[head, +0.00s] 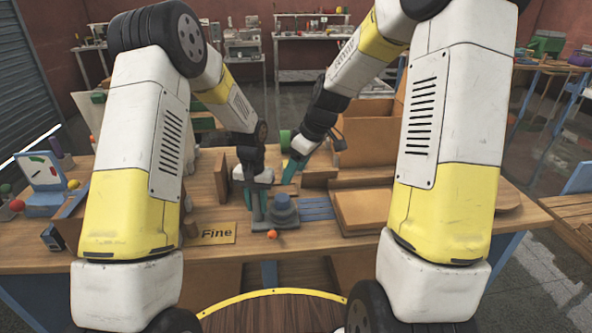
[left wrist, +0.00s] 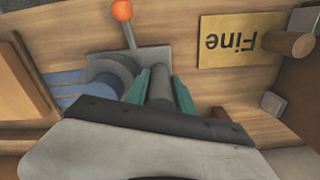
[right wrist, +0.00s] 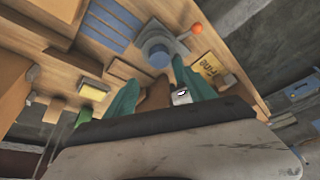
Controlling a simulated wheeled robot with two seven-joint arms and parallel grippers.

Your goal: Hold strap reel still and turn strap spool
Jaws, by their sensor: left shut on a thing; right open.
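A grey base plate (head: 262,226) stands near the table's front edge. It carries a stepped, round blue-grey spool (head: 283,211) and a lever with an orange ball (head: 272,234). In the left wrist view, a grey upright cylinder (left wrist: 161,88) stands beside the round spool (left wrist: 112,74); I cannot tell which part is the reel. My left gripper (head: 256,207) is shut on this cylinder, its teal fingers on either side. My right gripper (head: 294,166) is open and empty, behind and above the spool. The right wrist view shows the spool (right wrist: 158,55) beyond its fingertips.
A "Fine" sign (head: 217,233) lies left of the plate. Blue slats (head: 317,208) and a wooden box (head: 362,209) are on the right. A tall wooden bin (head: 366,140) stands behind. A blue dial stand (head: 41,180) is at far left. Bare tabletop shows along the front edge.

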